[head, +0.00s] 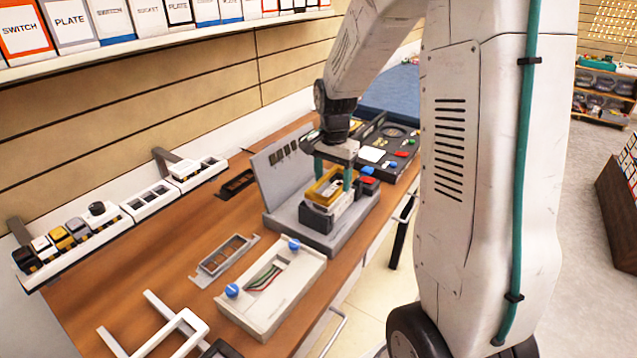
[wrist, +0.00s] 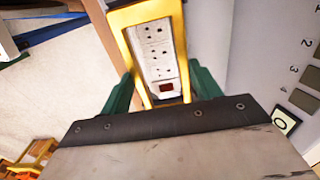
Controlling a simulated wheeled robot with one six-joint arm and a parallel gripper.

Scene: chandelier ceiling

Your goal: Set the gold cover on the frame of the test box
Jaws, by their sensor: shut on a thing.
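My gripper (head: 333,172) is shut on the gold cover (head: 322,186), with a green finger at each side of it. In the wrist view the gold cover (wrist: 143,13) rings a white module (wrist: 158,55) with several sockets and a red switch. The test box (head: 285,222) appears to be the grey stand with an upright slotted panel. On it, a dark block with a white top (head: 318,217) sits directly under the cover. I cannot tell whether the cover touches the frame; fingers and cover hide the contact.
The grey upright panel (wrist: 262,60) with numbered slots stands close to the right in the wrist view. A black tray of small parts (head: 388,145) lies behind the stand. A white box with blue knobs (head: 268,298) and a grey frame (head: 222,258) lie in front on the wooden bench.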

